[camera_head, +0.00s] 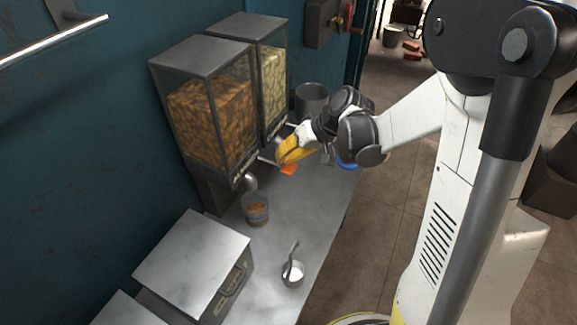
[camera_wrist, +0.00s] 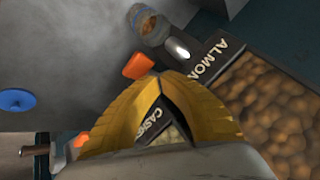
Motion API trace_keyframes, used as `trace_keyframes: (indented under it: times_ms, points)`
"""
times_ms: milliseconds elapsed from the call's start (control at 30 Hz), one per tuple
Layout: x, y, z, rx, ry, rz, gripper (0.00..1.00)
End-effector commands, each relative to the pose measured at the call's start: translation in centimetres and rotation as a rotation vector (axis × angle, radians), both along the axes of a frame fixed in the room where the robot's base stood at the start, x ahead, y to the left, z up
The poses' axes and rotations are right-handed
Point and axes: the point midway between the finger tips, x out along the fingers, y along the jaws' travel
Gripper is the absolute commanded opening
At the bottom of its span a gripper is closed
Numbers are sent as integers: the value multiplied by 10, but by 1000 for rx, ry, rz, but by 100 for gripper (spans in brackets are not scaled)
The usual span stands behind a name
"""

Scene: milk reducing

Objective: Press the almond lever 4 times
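The almond dispenser (camera_head: 212,118), a clear bin of brown nuts with a dark frame, stands against the teal wall. Its label (camera_wrist: 215,60) shows in the wrist view. The orange almond lever tip (camera_head: 288,169) sticks out over the counter; it also shows in the wrist view (camera_wrist: 138,65), just beyond my fingertips. My yellow gripper (camera_head: 282,158) is beside and slightly above the lever, its fingertips together with nothing between them. Whether they touch the lever cannot be told. A cup with some almonds (camera_head: 256,210) stands below the metal spout; it also shows in the wrist view (camera_wrist: 150,24).
The cashew dispenser (camera_head: 272,85) stands behind the almond one, with a second orange lever tip (camera_wrist: 82,140). A grey pot (camera_head: 311,101) and a blue round object (camera_wrist: 15,100) are near. A small cup with a spoon (camera_head: 292,274) and a metal box (camera_head: 193,262) stand at the front.

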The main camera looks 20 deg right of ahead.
Motion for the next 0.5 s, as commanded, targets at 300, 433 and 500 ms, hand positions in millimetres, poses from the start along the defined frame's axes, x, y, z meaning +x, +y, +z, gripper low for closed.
trace_keyframes:
  times_ms: [300,433,500]
  points:
    - [0,0,33,0,0,0,0]
    - [0,0,45,0,0,0,0]
    - [0,0,48,0,0,0,0]
